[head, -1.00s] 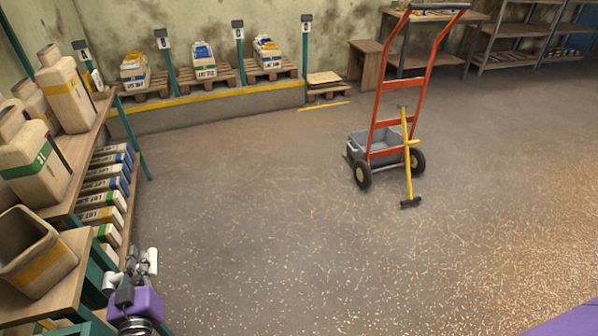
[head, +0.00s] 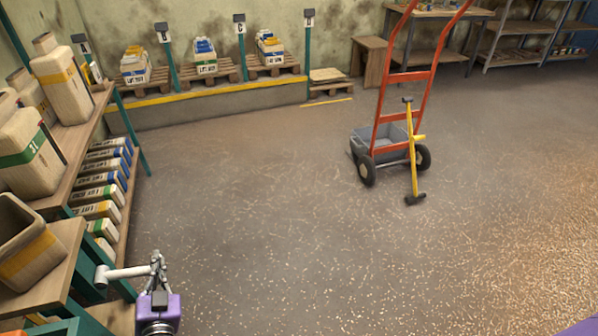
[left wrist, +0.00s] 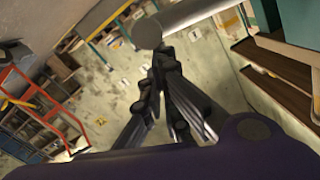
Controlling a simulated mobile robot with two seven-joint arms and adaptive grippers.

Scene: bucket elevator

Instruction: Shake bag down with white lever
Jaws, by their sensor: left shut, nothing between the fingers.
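The white lever (head: 125,273) sticks out from the teal frame of the left rack as a pale bar, at the lower left of the head view. In the left wrist view the lever (left wrist: 195,14) comes in from the top right, and its round end is close to my fingertips. My left gripper (head: 156,262) is shut and empty beside the lever's free end. It also shows in the left wrist view (left wrist: 165,65). I cannot tell whether it touches the lever. I cannot tell which bag the lever acts on. My right gripper is out of view.
An open bin (head: 28,245) and jugs (head: 62,85) stand on the left wooden rack, with several labelled packs (head: 95,193) below. Bags on pallets (head: 205,57) line the back wall. A red hand truck (head: 402,76) stands right of centre. The middle floor is clear.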

